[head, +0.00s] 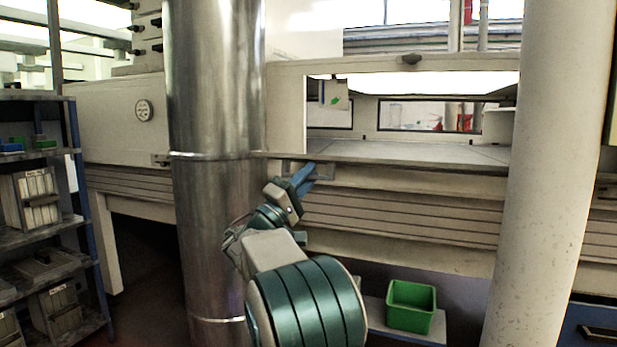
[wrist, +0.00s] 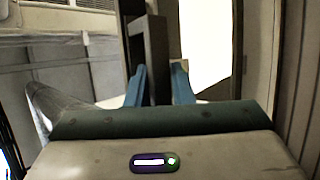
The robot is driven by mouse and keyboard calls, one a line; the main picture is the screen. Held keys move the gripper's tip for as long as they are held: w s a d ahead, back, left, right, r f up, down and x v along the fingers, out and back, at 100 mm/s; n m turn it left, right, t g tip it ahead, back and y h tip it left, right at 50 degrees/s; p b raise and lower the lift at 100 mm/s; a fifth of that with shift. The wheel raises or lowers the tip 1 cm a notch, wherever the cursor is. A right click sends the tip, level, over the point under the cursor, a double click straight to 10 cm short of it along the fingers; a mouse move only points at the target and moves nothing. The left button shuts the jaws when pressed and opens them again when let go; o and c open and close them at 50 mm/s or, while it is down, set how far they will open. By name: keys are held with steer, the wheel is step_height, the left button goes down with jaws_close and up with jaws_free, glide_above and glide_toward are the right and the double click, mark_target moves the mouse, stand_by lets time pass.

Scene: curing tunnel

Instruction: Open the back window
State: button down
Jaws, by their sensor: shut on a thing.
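A pale machine housing (head: 285,92) has a wide opening, with a window pane (head: 430,115) in its far wall. I take this pane to be the back window; it looks closed, but this is hard to tell. My gripper (head: 308,175), with blue fingers, is at the lower left corner of the opening, outside and well in front of the pane. In the wrist view my gripper (wrist: 160,82) has its fingers on either side of a grey bar-like handle (wrist: 153,60) and is shut on it. The fingers partly hide this handle.
A shiny metal column (head: 215,120) stands left of my arm, and a pale column (head: 555,170) stands at right. A grey ledge (head: 420,152) lies inside the opening. Below are a green bin (head: 411,305) and, at far left, a shelf rack (head: 72,240).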

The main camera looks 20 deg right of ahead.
steer(key=shift+d, duration=0.15)
steer(key=c, duration=1.3)
jaws_free()
steer(key=shift+w+d+f, duration=0.1)
steer(key=shift+w+f, duration=0.05)
steer(key=shift+a, duration=0.2)
steer(key=shift+a, duration=0.3)
steer(key=p+v, duration=0.2)
steer(key=v, duration=1.1)
steer(key=shift+s+f+p, duration=0.15)
steer(key=shift+s+p, duration=0.1)
steer(key=shift+p, duration=0.05)
